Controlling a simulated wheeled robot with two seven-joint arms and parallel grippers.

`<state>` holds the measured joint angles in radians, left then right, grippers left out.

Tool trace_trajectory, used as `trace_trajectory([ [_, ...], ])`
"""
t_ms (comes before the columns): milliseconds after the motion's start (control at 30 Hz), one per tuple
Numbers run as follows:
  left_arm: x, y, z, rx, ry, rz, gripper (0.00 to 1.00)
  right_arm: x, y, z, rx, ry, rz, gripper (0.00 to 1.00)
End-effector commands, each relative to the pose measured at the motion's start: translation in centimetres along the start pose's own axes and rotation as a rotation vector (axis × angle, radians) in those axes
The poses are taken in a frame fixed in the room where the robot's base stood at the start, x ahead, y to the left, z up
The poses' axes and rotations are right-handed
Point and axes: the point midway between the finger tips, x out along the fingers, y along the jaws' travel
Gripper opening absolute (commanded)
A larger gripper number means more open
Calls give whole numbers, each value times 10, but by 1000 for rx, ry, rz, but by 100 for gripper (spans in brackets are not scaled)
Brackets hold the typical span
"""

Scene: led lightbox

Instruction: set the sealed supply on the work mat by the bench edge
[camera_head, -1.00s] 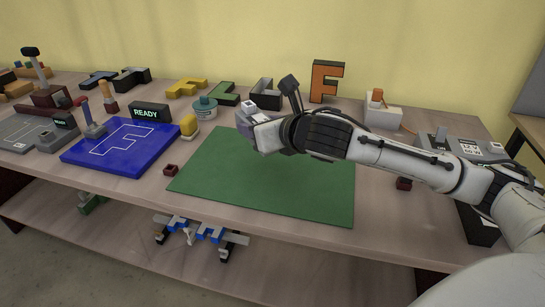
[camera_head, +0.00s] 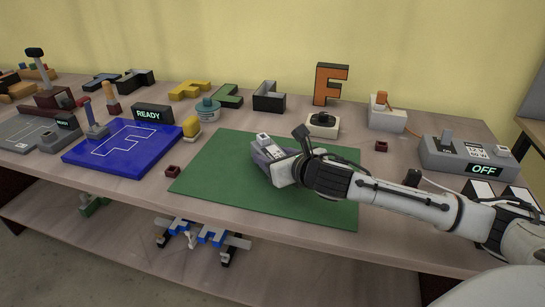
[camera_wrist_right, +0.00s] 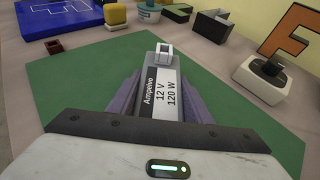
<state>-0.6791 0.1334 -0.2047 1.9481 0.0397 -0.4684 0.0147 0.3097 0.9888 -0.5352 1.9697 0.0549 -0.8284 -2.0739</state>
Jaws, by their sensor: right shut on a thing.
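The supply is a slim block with a label reading "Ampelvo 12 V 120 W" in the right wrist view (camera_wrist_right: 165,85) and a white connector on its far end. In the head view its top (camera_head: 263,138) shows above the fingers. My right gripper (camera_head: 268,156) is shut on it; the grey-purple fingers (camera_wrist_right: 160,100) clasp both its sides. The green work mat (camera_head: 225,185) lies at the front bench edge, under the supply. I cannot tell whether the supply touches the mat. My left gripper is not in view.
A black-and-white button unit (camera_head: 322,125) stands behind the mat, and an orange F (camera_head: 329,84) behind that. A blue board (camera_head: 120,150), a yellow block (camera_head: 191,127) and a small dark red block (camera_head: 173,170) lie left. A grey "OFF" unit (camera_head: 465,155) stands right.

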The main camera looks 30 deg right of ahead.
Motion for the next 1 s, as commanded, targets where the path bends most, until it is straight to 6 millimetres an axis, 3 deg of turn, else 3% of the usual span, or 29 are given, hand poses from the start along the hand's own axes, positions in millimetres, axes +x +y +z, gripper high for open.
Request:
trace_trajectory([
  [233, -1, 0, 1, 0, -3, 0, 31, 1, 0, 0, 0, -4, 0, 10],
  [267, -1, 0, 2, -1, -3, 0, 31, 1, 0, -2, 0, 0, -1, 47],
  [367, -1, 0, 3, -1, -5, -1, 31, 1, 0, -2, 0, 0, -1, 64],
  [733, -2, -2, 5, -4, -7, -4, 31, -1, 0, 3, -1, -2, 0, 64],
  [867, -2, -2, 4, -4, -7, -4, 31, -17, -1, 1, -5, 1, -1, 64],
  [1000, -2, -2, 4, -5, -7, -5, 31, -47, -1, 0, -9, 1, -1, 64],
])
